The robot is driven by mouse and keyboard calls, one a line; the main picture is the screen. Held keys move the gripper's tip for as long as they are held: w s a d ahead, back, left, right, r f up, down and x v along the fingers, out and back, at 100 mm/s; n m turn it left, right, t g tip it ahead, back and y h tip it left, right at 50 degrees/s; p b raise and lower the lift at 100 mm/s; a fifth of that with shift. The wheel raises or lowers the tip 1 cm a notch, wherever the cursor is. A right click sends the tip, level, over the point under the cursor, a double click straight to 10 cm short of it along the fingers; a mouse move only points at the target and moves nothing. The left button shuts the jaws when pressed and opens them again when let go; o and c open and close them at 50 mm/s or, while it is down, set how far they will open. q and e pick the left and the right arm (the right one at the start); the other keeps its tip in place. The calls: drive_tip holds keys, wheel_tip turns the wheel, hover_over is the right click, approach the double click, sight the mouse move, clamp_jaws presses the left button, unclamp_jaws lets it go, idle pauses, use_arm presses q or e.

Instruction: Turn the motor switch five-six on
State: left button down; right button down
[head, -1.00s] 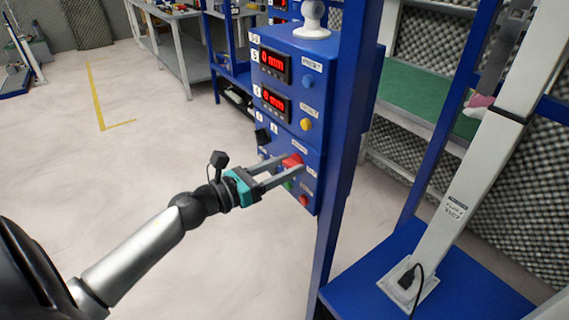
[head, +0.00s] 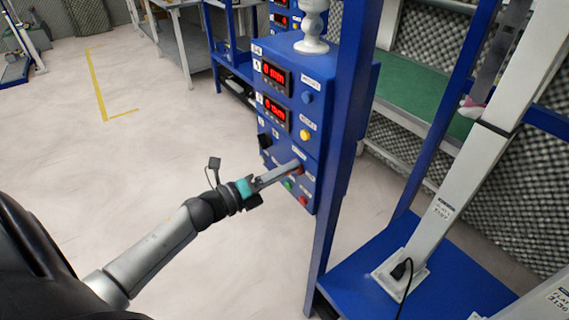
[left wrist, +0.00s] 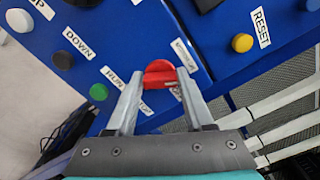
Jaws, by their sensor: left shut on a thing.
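The red rotary motor switch (left wrist: 159,67) is on the blue control panel in the left wrist view. In the head view a bit of the red switch (head: 300,170) shows at the fingertips on the panel's lower part. My left gripper (left wrist: 160,80) is shut on the switch's red handle, one finger on each side. In the head view my left gripper (head: 295,166) reaches in from the left, its fingers seen nearly one behind the other. The labels around the switch are partly covered by the fingers. My right gripper is in neither view.
The panel (head: 293,134) has two lit red displays, a blue button (head: 307,97) and a yellow button (head: 305,135). A green button (left wrist: 98,92) is close to the left finger. A blue post (head: 346,130) stands right of the panel. Open floor lies to the left.

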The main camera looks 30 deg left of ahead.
use_arm(q)
drive_tip(key=n+p, duration=0.3)
drive_tip(key=n, duration=0.3)
drive_tip(key=shift+f, duration=0.15)
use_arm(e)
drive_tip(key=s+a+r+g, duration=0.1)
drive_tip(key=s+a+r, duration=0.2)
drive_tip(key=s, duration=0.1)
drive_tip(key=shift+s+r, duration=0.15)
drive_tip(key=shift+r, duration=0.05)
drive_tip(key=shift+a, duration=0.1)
use_arm(q)
drive_tip(key=shift+c, duration=1.4)
unclamp_jaws()
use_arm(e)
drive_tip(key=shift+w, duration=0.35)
